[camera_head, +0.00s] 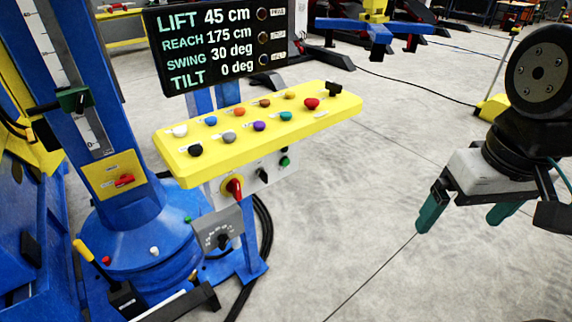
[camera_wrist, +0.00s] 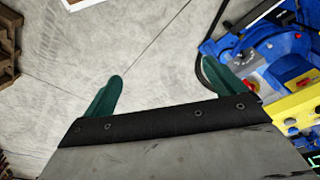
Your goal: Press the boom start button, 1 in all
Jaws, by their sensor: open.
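A yellow console panel (camera_head: 240,143) on a blue stand carries several coloured buttons in two rows, among them white, blue, orange, purple, teal and a red mushroom button (camera_head: 311,103). The button labels are too small to read, so I cannot tell which is the boom start button. Below the panel, a front plate has a red rotary switch (camera_head: 234,187) and a green button (camera_head: 285,161). My gripper (camera_head: 465,218) is open and empty, to the right of the panel and apart from it. In the wrist view, its two green fingers (camera_wrist: 163,88) are spread over bare floor.
A display (camera_head: 215,45) behind the panel reads lift 45 cm, reach 175 cm, swing 30 deg, tilt 0 deg. A blue column (camera_head: 80,120) stands left of the panel. A grey dial box (camera_head: 218,232) hangs below. The floor between panel and gripper is clear.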

